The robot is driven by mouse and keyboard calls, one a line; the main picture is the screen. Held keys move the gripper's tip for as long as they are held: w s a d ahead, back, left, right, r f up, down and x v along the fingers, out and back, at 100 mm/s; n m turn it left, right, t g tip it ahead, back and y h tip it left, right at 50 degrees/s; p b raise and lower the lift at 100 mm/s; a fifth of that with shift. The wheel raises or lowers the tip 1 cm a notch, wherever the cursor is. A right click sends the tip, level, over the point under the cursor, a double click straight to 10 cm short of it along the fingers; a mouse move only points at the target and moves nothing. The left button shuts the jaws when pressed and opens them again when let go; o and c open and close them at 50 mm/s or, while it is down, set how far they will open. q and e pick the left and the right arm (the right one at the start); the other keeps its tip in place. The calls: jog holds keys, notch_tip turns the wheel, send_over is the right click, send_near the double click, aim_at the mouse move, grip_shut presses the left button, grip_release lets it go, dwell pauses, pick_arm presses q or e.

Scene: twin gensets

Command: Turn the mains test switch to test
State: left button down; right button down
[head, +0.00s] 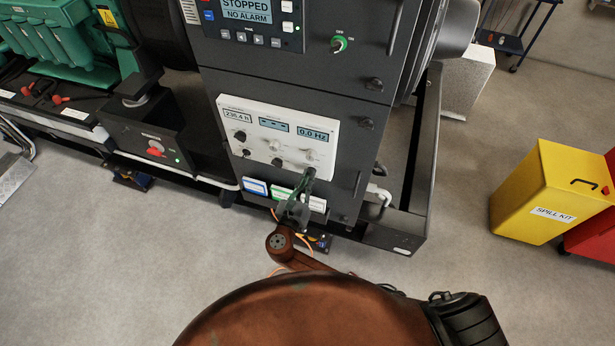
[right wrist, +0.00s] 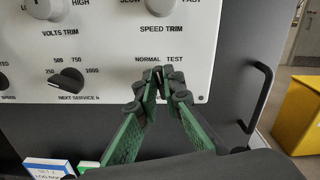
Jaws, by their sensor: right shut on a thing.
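The white control panel (head: 262,150) is on the front of the dark grey genset cabinet. In the right wrist view, the words NORMAL and TEST are printed low on the panel (right wrist: 108,50), just above my fingertips. My right gripper (head: 308,176) is at the panel's lower right corner. In the right wrist view its green-padded fingers (right wrist: 166,78) are closed together around the mains test switch's place. The switch is hidden between the fingertips, so I cannot tell which way it points. My left gripper is out of view.
The service knob (right wrist: 66,80) and speed trim knob (right wrist: 160,8) are close to my fingers. A cabinet handle (right wrist: 262,98) sticks out to the right. Small label boxes (head: 255,187) stand below the panel. A yellow spill kit bin (head: 540,190) stands farther right on open floor.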

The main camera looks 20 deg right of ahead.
jog(key=m+b, duration=0.1)
jog(key=m, duration=0.3)
jog(key=m+b, duration=0.1)
jog(key=m, duration=0.3)
jog(key=shift+s+d+f+m+b, duration=0.15)
jog(key=shift+s+d+m+b, duration=0.05)
jog(key=shift+m+b, duration=0.2)
dwell(0.4)
jog(key=c, duration=2.1)
grip_release()
